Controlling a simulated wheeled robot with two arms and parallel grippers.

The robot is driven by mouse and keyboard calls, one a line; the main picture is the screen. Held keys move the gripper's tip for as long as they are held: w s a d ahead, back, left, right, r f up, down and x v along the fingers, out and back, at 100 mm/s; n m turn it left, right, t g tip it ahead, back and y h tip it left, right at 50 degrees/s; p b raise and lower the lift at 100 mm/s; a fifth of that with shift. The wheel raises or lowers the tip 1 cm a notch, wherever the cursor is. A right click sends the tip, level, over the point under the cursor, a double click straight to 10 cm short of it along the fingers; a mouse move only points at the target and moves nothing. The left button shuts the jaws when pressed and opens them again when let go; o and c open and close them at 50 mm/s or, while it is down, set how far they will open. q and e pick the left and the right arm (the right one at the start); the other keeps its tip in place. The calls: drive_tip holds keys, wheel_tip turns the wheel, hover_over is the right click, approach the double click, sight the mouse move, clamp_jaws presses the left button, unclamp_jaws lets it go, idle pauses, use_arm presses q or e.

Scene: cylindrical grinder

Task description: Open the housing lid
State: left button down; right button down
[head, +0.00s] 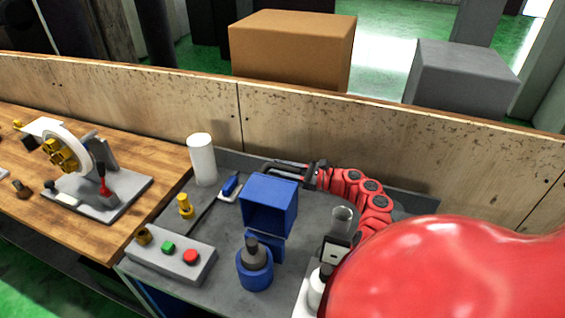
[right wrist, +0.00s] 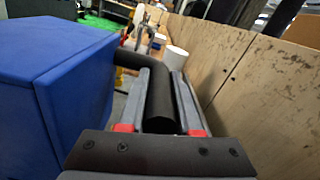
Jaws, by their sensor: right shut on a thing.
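The blue housing lid (head: 268,205) is a box-shaped cover in the middle of the grey bench. It appears tipped back, its hollow side facing the front in the head view. It also fills the left of the right wrist view (right wrist: 50,95). A dark curved handle (right wrist: 160,100) joins its far side. My right gripper (head: 295,172) reaches behind the lid from the right. In the right wrist view its two grey fingers (right wrist: 162,98) are closed around the handle. My left gripper is not in view.
A blue cylindrical part with a dark knob (head: 255,268) stands in front of the lid. A button box (head: 172,256) is at the front left, a white cylinder (head: 202,160) at the back left. A wooden wall (head: 330,150) runs close behind my right gripper.

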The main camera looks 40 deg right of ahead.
drive_tip(key=c, duration=0.6)
unclamp_jaws()
drive_tip(key=shift+d, duration=0.1)
drive_tip(key=b+v, duration=0.4)
drive_tip(key=v, duration=1.3)
drive_tip(key=shift+s+b, duration=0.2)
drive_tip(key=shift+b, duration=0.15)
drive_tip(key=shift+d, duration=0.1)
